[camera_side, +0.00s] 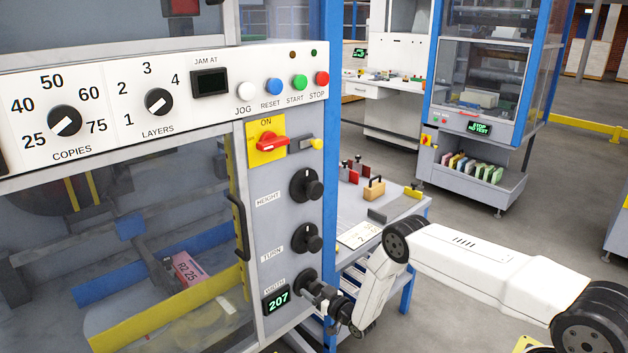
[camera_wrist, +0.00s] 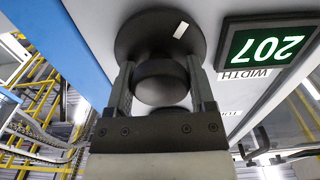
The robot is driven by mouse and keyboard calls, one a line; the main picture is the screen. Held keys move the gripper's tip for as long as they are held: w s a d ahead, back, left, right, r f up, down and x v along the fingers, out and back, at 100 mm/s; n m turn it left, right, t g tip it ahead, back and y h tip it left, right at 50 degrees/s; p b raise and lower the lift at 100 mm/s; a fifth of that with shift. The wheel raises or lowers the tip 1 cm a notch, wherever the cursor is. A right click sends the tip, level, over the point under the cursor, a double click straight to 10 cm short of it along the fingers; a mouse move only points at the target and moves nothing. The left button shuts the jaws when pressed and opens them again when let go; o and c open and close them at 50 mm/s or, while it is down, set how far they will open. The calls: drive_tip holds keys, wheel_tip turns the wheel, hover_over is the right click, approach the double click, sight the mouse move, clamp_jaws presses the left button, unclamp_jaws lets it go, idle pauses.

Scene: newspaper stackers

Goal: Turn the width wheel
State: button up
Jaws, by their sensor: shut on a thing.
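The width wheel (camera_side: 304,279) is a black round handwheel with a knob, low on the grey panel of the machine. In the wrist view the wheel (camera_wrist: 133,34) shows a white mark on its disc, toward the upper right. My gripper (camera_side: 322,294) reaches it from the right. In the wrist view my gripper (camera_wrist: 161,86) is shut on the wheel's round knob (camera_wrist: 162,82), one finger on each side. The width display (camera_side: 278,300) beside the wheel reads 207. It appears upside down in the wrist view (camera_wrist: 266,47).
The turn wheel (camera_side: 308,238) and height wheel (camera_side: 306,186) sit above on the same panel. A black door handle (camera_side: 240,226) is to their left, and a red-and-yellow switch (camera_side: 267,140) is higher up. A side table (camera_side: 398,204) with small tools stands behind my arm.

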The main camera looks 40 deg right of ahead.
drive_tip(key=shift+n, duration=1.5)
drive_tip(key=o, duration=1.2)
drive_tip(key=shift+s, duration=0.2)
drive_tip(key=shift+s, duration=3.75)
